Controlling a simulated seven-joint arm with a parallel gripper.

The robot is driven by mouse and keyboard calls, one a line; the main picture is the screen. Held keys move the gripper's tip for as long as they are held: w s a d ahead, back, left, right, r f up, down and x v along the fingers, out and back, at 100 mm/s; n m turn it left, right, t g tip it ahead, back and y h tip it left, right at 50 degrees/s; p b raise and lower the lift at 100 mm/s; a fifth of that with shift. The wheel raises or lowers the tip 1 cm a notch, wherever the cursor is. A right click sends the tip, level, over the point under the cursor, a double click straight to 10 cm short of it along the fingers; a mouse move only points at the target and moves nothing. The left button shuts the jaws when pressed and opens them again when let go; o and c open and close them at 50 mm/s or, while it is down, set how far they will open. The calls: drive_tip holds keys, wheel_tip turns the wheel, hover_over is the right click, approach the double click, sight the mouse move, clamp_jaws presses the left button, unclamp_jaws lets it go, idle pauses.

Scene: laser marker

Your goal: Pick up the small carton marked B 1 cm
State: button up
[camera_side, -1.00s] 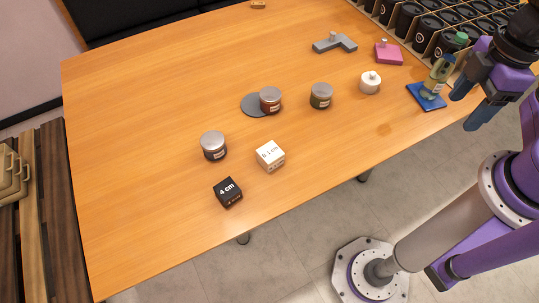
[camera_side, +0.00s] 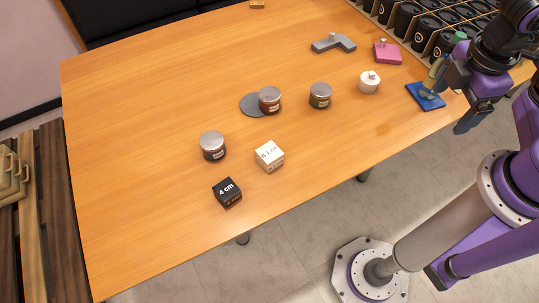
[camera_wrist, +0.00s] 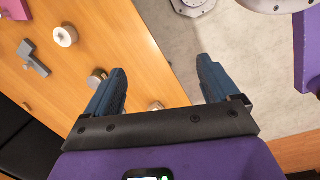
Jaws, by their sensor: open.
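The small white carton (camera_side: 270,157) with dark lettering sits on the wooden table near its front edge in the side view. Its print ends in "1 cm"; the first character is hard to read. A black carton marked 4 cm (camera_side: 227,193) sits to its lower left, apart from it. My gripper (camera_side: 455,97) is at the table's right edge, far to the right of the white carton. In the wrist view my gripper (camera_wrist: 162,80) is open, with nothing between its fingers. I cannot clearly pick out the white carton in that view.
Lidded jars (camera_side: 213,146) stand around the carton, one (camera_side: 270,100) beside a grey disc (camera_side: 251,105). A white round piece (camera_side: 369,82), pink block (camera_side: 388,53) and grey L-shaped piece (camera_side: 334,43) lie further back. A blue pad (camera_side: 426,97) is near my gripper. The left tabletop is clear.

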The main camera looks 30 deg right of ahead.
drive_tip(key=w+a+f+n+t+h, duration=0.3)
drive_tip(key=w+a+f+n+h, duration=0.1)
drive_tip(key=w+n, duration=0.15)
drive_tip(key=n+t+y, duration=0.8)
drive_tip(key=n+t, duration=0.2)
drive_tip(key=n, duration=0.8)
approach(267, 152)
drive_tip(key=x, duration=0.5)
drive_tip(key=shift+w+f, duration=0.3)
drive_tip(key=shift+f, duration=0.05)
drive_tip(key=x, duration=0.3)
drive_tip(key=shift+w+d+f, duration=0.25)
drive_tip(key=shift+w+f, duration=0.05)
drive_tip(key=shift+f, duration=0.1)
drive_tip(key=shift+w+a+f+g+h, duration=0.1)
drive_tip(key=shift+w+g+h, duration=0.05)
drive_tip(key=shift+w, duration=0.2)
drive_tip(key=shift+w+a+f+g+h, duration=0.1)
drive_tip(key=shift+w+f+g+h, duration=0.05)
drive_tip(key=shift+w, duration=0.15)
drive_tip(key=shift+c, duration=0.3)
